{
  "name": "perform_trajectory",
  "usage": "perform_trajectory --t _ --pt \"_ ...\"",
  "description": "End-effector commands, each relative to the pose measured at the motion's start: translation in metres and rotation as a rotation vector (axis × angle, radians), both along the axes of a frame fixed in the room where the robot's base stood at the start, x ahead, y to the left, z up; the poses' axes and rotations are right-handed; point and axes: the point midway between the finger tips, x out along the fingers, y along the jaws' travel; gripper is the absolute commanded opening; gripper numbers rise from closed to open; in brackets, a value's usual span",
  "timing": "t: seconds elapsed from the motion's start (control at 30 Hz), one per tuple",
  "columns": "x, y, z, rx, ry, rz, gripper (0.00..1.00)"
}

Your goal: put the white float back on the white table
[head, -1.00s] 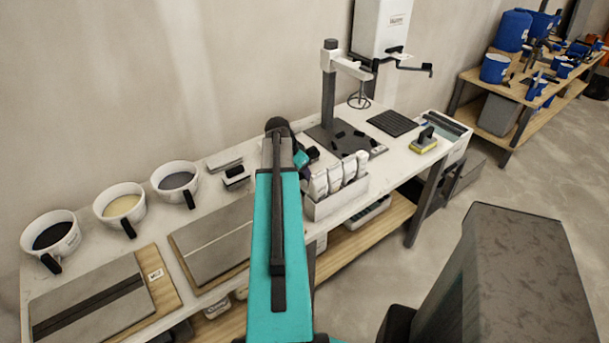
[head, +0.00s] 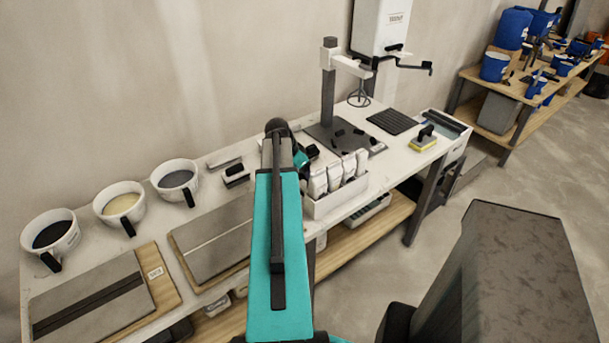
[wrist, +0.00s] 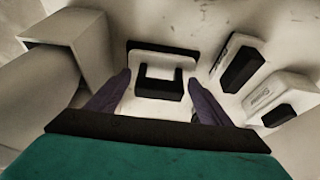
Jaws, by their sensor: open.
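In the wrist view, a pale float (wrist: 160,87) with a black U-shaped handle and a dark strip along its far edge lies between the two purple fingers of my gripper (wrist: 158,86). The fingers are open, one on each side of the handle, and I see no clear contact. The white table (head: 205,205) stands along the wall in the head view. There, my own arm hides the gripper and the float, so I cannot tell exactly what the float rests on.
Two pale tools with black handles, one (wrist: 239,60) and another (wrist: 280,107), lie to the right in the wrist view. On the table are several buckets (head: 122,205), a bag box (head: 335,203), a mixing stand (head: 328,95) and a yellow-based float (head: 423,142).

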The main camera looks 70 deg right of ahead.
Motion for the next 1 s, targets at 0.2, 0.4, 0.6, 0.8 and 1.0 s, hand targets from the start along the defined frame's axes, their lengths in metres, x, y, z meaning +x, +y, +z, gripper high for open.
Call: perform_trajectory --t 0.2,0.4,0.6,0.8,1.0 --pt "0.000 0.000 0.005 0.000 -0.001 0.000 0.73" --pt "0.003 0.005 0.018 -0.001 0.000 0.000 0.73" --pt "0.008 0.013 0.038 -0.002 -0.001 0.001 0.73" --pt "0.013 0.020 0.059 -0.002 -0.001 0.000 0.73" --pt "0.018 0.027 0.080 -0.002 -0.001 -0.001 0.73"
